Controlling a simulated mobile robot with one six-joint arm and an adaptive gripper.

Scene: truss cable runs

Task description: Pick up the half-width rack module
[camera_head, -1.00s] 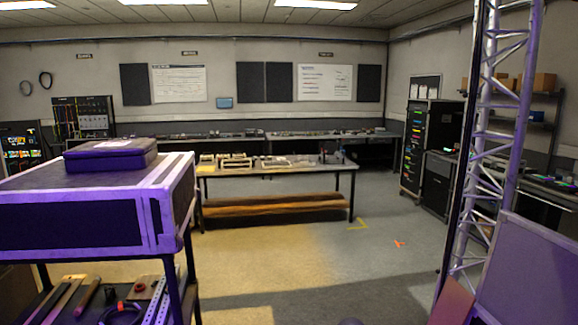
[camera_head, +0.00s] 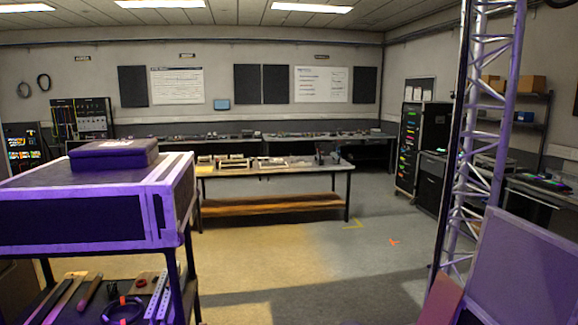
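I cannot tell for sure which object is the half-width rack module. A small flat box (camera_head: 113,156), lit purple, lies on top of a large case at the near left. Several small pale and dark items (camera_head: 234,162) lie on the middle workbench (camera_head: 320,169), too small to identify. My gripper is not in view.
The large case (camera_head: 70,222) sits on a cart with tools on its lower shelf (camera_head: 95,311). A lattice truss (camera_head: 470,150) and a purple-lit panel (camera_head: 525,270) stand at the right. A rack cabinet (camera_head: 410,150) is beyond. The floor (camera_head: 290,265) between is open.

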